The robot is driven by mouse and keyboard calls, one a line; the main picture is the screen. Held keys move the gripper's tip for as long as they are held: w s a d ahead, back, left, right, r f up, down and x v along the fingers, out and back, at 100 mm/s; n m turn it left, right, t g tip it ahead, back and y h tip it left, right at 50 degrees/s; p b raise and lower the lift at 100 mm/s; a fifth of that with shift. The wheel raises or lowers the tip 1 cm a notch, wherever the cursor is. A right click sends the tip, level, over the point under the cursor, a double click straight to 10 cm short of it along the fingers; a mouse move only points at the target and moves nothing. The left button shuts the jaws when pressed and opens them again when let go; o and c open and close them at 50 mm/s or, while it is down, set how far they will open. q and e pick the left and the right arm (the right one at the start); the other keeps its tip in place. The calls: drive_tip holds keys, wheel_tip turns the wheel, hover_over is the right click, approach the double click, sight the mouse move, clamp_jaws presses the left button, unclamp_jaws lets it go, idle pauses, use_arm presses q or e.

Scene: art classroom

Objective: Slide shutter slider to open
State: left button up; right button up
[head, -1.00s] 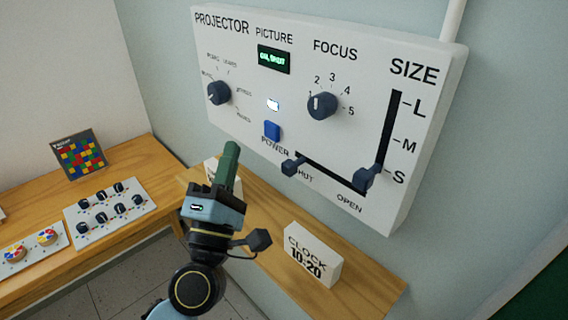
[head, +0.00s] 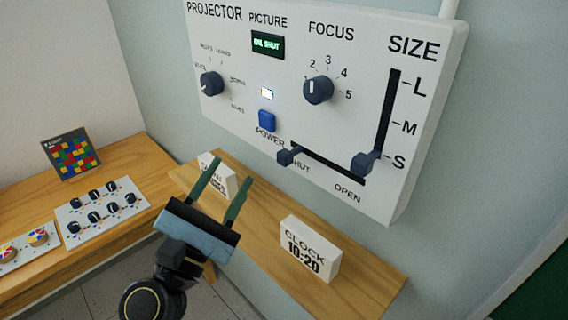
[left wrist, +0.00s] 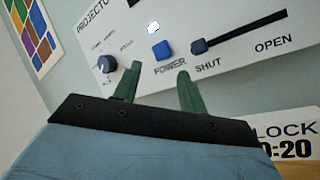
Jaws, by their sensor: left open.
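The shutter slider is a dark knob (head: 286,157) at the SHUT end of a black slot (head: 335,170) low on the white projector panel (head: 225,110). The slot runs right to the OPEN label. The knob also shows in the left wrist view (left wrist: 199,46). The display (head: 267,44) reads "ON, SHUT" or similar; its first word is blurred. My left gripper (head: 220,177) has two green fingers spread apart and empty, below and left of the knob, not touching it. My right gripper is not in view.
A clock block (head: 310,248) and another white block (head: 217,175) stand on the wooden shelf (head: 260,225) below the panel. The size slider knob (head: 364,162) sits near S, close to the slot's OPEN end. A knob board (head: 100,210) lies on the left table.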

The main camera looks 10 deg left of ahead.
sight(281, 161)
use_arm(q)
drive_tip(key=s+d+f+n+g+h, duration=0.1)
drive_tip(key=s+f+n+g+h, duration=0.1)
drive_tip(key=s+n+g+h, duration=0.25)
drive_tip(key=shift+t+h, duration=0.25)
drive_tip(key=shift+h, duration=0.1)
drive_tip(key=p+x, duration=0.3)
drive_tip(key=x, duration=0.9)
drive_tip(key=shift+w+d, duration=0.15)
drive_tip(key=shift+d, duration=0.15)
clamp_jaws()
